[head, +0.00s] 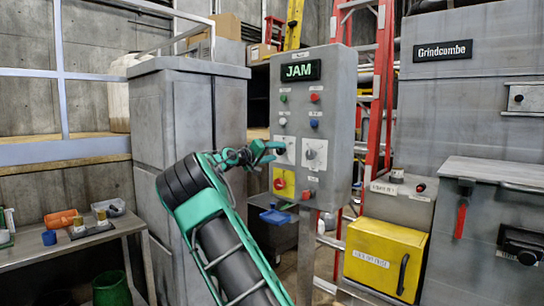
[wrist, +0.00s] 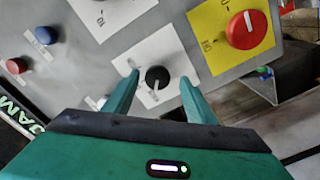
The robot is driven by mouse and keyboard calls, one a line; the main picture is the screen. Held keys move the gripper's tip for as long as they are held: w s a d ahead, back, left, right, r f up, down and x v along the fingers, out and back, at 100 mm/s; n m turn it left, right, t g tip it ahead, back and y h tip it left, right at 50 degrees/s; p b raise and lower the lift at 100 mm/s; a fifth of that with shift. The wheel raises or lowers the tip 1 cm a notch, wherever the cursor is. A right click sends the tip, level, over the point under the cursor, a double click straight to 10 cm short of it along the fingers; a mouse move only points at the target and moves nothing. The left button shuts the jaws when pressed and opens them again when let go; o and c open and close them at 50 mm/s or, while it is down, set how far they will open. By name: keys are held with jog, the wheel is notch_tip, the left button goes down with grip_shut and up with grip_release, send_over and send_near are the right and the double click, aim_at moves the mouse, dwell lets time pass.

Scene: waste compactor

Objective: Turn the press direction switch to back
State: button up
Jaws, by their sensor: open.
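The grey control panel (head: 343,115) stands upright with a lit JAM display (head: 300,70). Two rotary switches on white plates sit at its mid-height: a left one (head: 284,150) and a right one (head: 314,153). Their labels are too small to read, so I cannot tell which is the press direction switch. My gripper (head: 273,152) is at the left switch. In the wrist view its open fingers (wrist: 159,80) stand either side of that switch's round black knob (wrist: 158,78), with a gap on both sides. The knob has a small pale mark on its lower edge.
A red knob on a yellow plate (wrist: 243,29) is close to the right finger; it also shows in the head view (head: 280,183). Red (head: 315,98) and blue (head: 314,124) buttons are above. A grey cabinet (head: 200,110) stands left, a yellow box (head: 385,258) lower right.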

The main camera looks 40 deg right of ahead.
jog(key=a, duration=1)
jog(key=shift+s+a, duration=0.35)
jog(key=shift+d+f, duration=0.1)
